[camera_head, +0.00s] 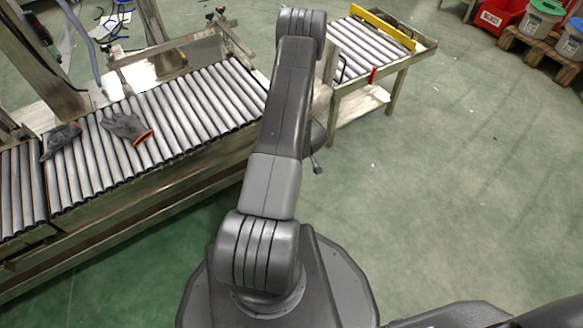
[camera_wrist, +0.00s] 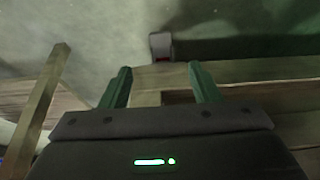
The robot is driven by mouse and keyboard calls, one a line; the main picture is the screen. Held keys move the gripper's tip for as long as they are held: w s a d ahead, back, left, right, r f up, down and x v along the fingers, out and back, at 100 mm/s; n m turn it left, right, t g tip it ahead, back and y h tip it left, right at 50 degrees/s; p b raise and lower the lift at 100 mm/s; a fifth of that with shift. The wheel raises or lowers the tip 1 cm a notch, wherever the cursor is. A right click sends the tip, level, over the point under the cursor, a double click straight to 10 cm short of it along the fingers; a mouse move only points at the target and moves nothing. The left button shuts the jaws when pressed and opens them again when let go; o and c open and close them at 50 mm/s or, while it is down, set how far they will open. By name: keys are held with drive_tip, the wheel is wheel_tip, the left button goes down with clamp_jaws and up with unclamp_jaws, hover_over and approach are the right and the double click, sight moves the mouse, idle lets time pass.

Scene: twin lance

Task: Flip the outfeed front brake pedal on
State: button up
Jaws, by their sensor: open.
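The outfeed is probably the short roller table (camera_head: 365,50) at the top of the head view, beyond my arm. In the wrist view, a small grey block with a dark red patch, likely a caster with its brake pedal (camera_wrist: 161,46), sits on the green floor. It appears beyond and between my fingertips, apart from them. I cannot tell whether the pedal is up or down. My gripper (camera_wrist: 160,72) is open and empty, with its two green fingers spread. In the head view my arm hides most of the gripper.
A long roller conveyor (camera_head: 140,200) with grey gloves (camera_head: 128,127) on it runs along the left. A wooden beam (camera_wrist: 45,105) stands at the left of the wrist view. The floor (camera_head: 460,170) on the right is clear. A red bin (camera_head: 497,16) stands at the far right.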

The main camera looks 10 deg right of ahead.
drive_tip(key=b+x, duration=0.4)
drive_tip(key=x, duration=0.7)
drive_tip(key=shift+f, duration=0.2)
drive_tip(key=c, duration=1)
drive_tip(key=shift+s+d+f+t+y, duration=0.1)
drive_tip(key=shift+s+f+t+y, duration=0.25)
drive_tip(key=shift+f+t, duration=0.45)
drive_tip(key=shift+s+f+t+y, duration=0.1)
drive_tip(key=shift+f+t+y, duration=0.4)
drive_tip(key=shift+t, duration=0.7)
drive_tip(key=shift+f+t, duration=0.45)
drive_tip(key=shift+t, duration=0.35)
